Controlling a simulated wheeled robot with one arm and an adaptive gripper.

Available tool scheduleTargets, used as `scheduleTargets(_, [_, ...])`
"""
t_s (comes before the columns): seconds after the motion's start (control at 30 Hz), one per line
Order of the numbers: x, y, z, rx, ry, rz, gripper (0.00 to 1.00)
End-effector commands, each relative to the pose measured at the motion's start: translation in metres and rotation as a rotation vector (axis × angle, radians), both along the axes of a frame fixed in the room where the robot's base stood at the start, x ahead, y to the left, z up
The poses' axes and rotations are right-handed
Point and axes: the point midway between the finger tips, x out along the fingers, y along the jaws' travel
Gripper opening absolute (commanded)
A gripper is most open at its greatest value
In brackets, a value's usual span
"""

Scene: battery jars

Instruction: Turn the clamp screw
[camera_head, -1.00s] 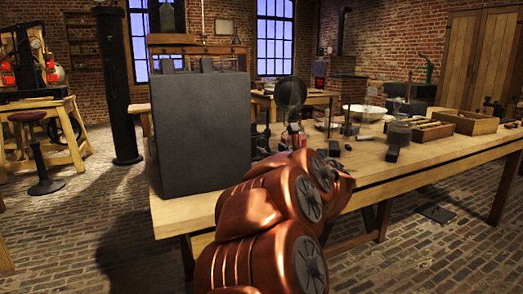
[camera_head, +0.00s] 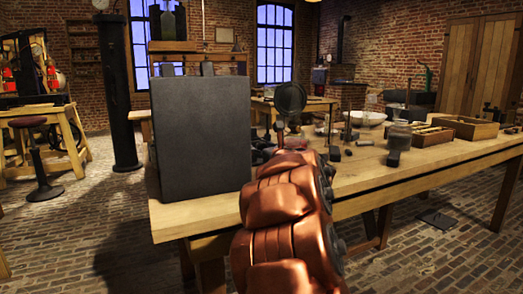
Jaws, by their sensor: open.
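I cannot single out the clamp screw. A large dark grey box (camera_head: 201,138) stands upright at the left end of the wooden table (camera_head: 205,219), with two short dark posts on its top. My copper-coloured arm reaches up from the bottom over the table's front edge, to the right of the box. My gripper is hidden beyond the arm, so I cannot see its fingers or what they touch. Small dark parts just behind the arm's far end are partly covered by it.
A round dark disc on a stand (camera_head: 290,98) rises behind the arm. A dark block-like jar (camera_head: 397,141), a white bowl (camera_head: 367,117) and a wooden tray (camera_head: 464,128) stand farther right. The table's front right stretch is clear. A stool (camera_head: 42,160) stands at left.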

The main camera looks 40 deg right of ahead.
Motion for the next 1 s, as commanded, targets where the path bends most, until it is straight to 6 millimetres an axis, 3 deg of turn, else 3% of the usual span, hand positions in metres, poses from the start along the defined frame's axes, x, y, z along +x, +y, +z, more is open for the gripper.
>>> scheduleTargets(0.1, [-0.0001, 0.0, 0.0, 0.0, 0.0, 0.0, 0.61])
scheduleTargets(0.7, [-0.0001, 0.0002, -0.0001, 0.0, 0.0, 0.001, 0.0])
scheduleTargets(1.0, [0.0001, 0.0007, 0.0005, 0.04, -0.013, 0.002, 0.0])
